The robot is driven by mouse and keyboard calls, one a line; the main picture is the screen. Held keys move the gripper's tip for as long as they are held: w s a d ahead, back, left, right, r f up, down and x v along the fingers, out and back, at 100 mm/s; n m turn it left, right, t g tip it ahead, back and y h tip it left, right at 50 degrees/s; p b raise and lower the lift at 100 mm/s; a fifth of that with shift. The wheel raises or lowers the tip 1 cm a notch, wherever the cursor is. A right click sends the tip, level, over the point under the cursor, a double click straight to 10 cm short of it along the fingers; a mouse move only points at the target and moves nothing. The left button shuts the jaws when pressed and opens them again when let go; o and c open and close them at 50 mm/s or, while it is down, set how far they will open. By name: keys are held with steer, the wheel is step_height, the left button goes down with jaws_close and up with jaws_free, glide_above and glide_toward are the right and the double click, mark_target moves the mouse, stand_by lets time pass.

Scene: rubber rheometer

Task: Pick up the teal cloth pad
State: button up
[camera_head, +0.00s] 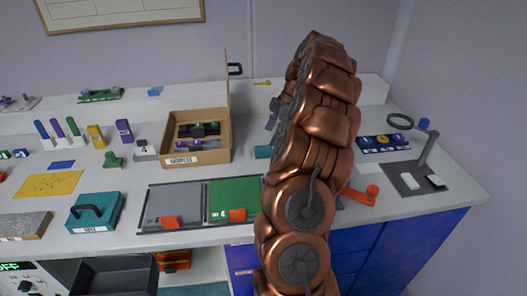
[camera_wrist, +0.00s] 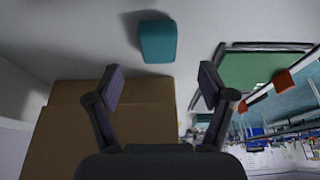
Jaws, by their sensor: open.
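The teal cloth pad (camera_wrist: 157,42) is a small rounded block on the pale worktop, at the top middle of the wrist view. In the head view a teal piece (camera_head: 262,152) beside the cardboard box is probably the same pad, its right part hidden by my arm. My gripper (camera_wrist: 161,84) is open and empty, its two fingers spread wide. The pad lies beyond the fingertips, roughly centred between them, and apart from them. In the head view my arm hides most of my gripper.
A cardboard box (camera_head: 168,158) with its lid upright stands left of the pad; brown cardboard (camera_wrist: 60,135) fills the lower left of the wrist view. A framed green mat (camera_wrist: 250,70) lies to the right. A teal case (camera_head: 95,213) and a magnifier stand (camera_head: 405,175) stand farther off.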

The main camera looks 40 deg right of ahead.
mark_target(264, 149)
steer(key=shift+p+x, duration=1)
steer(key=shift+x, duration=2.15)
steer(key=shift+w, duration=0.15)
steer(key=c, duration=1)
